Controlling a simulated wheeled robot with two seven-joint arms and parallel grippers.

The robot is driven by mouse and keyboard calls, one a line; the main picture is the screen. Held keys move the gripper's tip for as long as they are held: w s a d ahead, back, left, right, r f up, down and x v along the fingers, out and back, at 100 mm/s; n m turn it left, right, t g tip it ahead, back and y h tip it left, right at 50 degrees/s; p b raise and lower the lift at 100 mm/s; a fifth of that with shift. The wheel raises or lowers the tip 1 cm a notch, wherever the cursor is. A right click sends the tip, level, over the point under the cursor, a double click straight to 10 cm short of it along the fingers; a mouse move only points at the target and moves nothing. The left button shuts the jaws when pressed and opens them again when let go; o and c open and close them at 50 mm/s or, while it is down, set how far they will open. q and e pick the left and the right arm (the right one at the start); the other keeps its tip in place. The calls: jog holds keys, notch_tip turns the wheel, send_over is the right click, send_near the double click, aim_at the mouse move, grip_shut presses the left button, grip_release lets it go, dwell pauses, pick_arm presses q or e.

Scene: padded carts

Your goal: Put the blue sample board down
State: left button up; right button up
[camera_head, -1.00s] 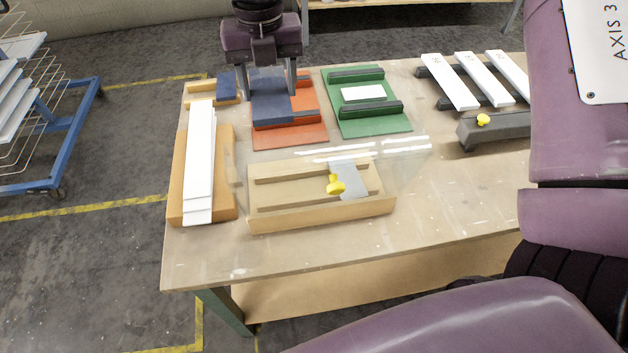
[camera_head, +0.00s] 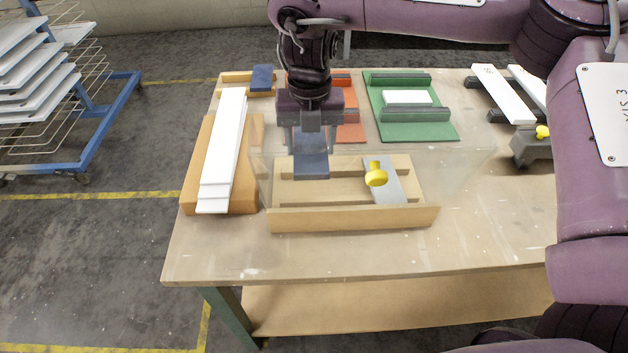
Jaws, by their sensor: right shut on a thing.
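My right gripper (camera_head: 310,133) points down and is shut on the blue sample board (camera_head: 311,163). The board hangs below the fingers at the left part of the wooden fixture (camera_head: 350,216). Its lower edge shows against the fixture's rails; I cannot tell whether it touches them. A clear panel (camera_head: 455,170) stands about the fixture, and I cannot tell exactly how the board sits relative to it. A grey plate with a yellow knob (camera_head: 376,174) is on the fixture, right of the board. My left gripper is not in view.
A red base (camera_head: 350,127), partly hidden by my gripper, and a green base (camera_head: 416,112) with a white piece lie behind. White strips (camera_head: 222,150) lie on a wooden block at left. A small blue block (camera_head: 262,78) sits at the back left. The table front is clear.

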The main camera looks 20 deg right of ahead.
notch_tip(320, 180, down, 7)
jog(key=shift+r+b, duration=0.2)
jog(key=shift+b, duration=0.25)
jog(key=shift+f, duration=1.75)
jog(key=o, duration=1)
jog(key=shift+f, duration=0.15)
notch_tip(320, 180, up, 12)
jog(key=shift+r+p, duration=0.2)
jog(key=shift+p, duration=0.65)
